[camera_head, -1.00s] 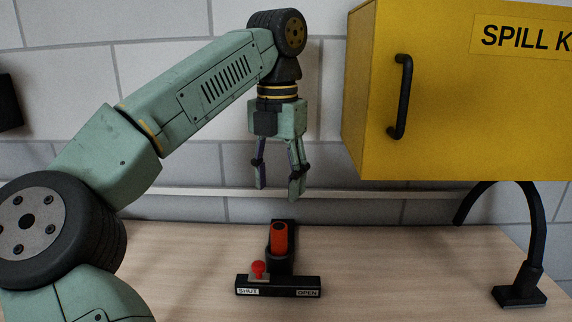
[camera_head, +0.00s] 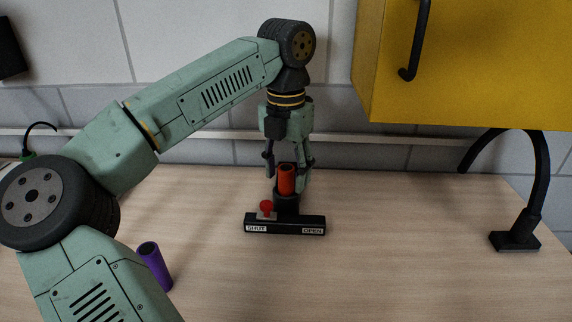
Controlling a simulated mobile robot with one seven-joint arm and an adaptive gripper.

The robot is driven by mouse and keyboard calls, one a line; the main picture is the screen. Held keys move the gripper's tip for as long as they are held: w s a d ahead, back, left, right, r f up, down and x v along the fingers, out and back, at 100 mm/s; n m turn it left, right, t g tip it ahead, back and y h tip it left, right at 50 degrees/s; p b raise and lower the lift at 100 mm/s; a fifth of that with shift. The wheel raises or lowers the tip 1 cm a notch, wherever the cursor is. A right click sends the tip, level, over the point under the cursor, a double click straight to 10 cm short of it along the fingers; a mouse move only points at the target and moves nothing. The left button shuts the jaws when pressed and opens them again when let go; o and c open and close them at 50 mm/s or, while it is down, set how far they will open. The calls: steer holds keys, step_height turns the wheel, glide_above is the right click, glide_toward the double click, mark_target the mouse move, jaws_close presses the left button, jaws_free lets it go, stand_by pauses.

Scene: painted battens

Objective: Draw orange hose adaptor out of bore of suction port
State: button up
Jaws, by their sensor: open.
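The orange hose adaptor (camera_head: 286,180) is a short upright tube. Its lower end sits in the black suction port (camera_head: 286,203), so that end is hidden. The port has a black bar (camera_head: 285,224) in front, labelled SHUT at left and OPEN at right. A red knob (camera_head: 266,207) stands at the SHUT end. My gripper (camera_head: 286,172) points down, open, with its fingers at about the height of the adaptor's upper part, one to each side in the picture. The adaptor overlaps the fingers in view, and I cannot tell whether they touch it.
A purple tube (camera_head: 154,266) stands at the front left, close to my arm in the picture. A yellow spill kit cabinet (camera_head: 465,75) hangs at upper right. A black curved stand (camera_head: 535,190) is at the right. The table (camera_head: 400,260) is clear right of the port.

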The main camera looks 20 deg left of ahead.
steer(key=shift+c, duration=0.2)
jaws_close()
steer(key=c, duration=0.7)
jaws_free()
jaws_close()
steer(key=shift+r, duration=0.1)
steer(key=shift+r+p, duration=2.25)
steer(key=shift+r, duration=0.6)
